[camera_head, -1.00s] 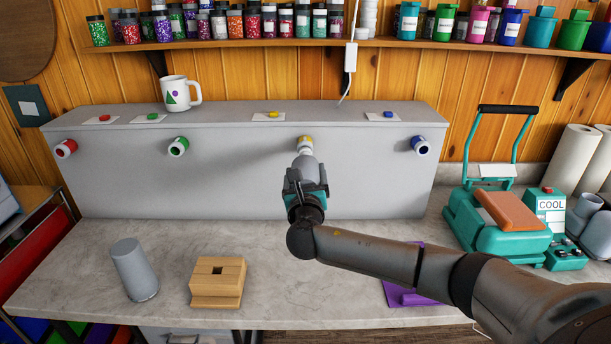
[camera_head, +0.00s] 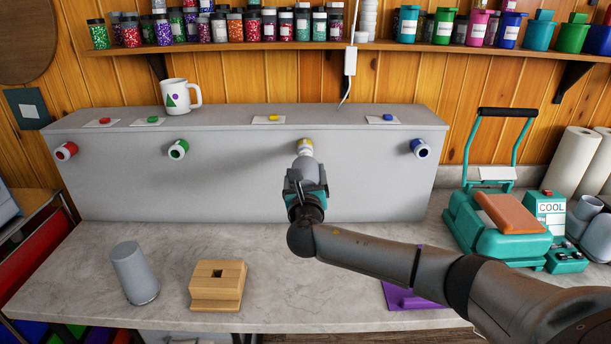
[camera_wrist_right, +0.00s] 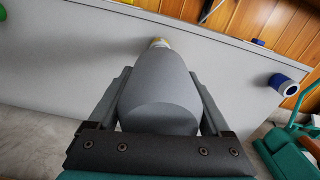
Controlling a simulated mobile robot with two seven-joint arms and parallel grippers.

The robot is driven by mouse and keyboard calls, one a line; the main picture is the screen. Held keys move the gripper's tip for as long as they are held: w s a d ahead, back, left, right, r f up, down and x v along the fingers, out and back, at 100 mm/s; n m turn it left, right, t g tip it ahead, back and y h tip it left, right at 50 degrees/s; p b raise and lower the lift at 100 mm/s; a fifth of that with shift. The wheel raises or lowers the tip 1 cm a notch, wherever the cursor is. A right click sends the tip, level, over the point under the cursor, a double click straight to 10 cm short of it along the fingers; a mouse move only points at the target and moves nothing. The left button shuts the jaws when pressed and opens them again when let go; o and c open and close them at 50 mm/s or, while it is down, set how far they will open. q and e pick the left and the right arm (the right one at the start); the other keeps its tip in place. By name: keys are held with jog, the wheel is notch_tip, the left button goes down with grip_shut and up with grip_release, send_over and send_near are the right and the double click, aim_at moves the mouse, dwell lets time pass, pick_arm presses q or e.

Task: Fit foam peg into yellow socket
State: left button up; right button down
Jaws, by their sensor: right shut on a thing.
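My right gripper (camera_head: 306,186) is shut on the grey foam peg (camera_head: 306,171) in front of the grey panel. The peg points toward the yellow socket (camera_head: 305,146), and its far end is at or very near the socket mouth. In the right wrist view the peg (camera_wrist_right: 160,88) lies between both fingers of the gripper (camera_wrist_right: 160,100), and the yellow socket (camera_wrist_right: 159,43) shows just past its tip. I cannot tell whether the tip is inside the socket. My left gripper is not in view.
Red (camera_head: 66,151), green (camera_head: 178,149) and blue (camera_head: 420,148) sockets stick out of the panel (camera_head: 240,185). A second grey cylinder (camera_head: 134,270) and a wooden block with a square hole (camera_head: 218,287) stand on the counter. A teal press (camera_head: 497,225) stands at the right.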

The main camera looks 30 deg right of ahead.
jog(key=shift+w+d, duration=0.2)
jog(key=shift+w, duration=0.15)
dwell(0.5)
jog(key=shift+d+r+p, duration=0.1)
jog(key=shift+r+p, duration=0.15)
jog(key=shift+p, duration=0.15)
dwell(0.7)
jog(key=shift+c, duration=1.1)
grip_release()
jog(key=shift+o, duration=1.1)
jog(key=shift+w+f, duration=0.15)
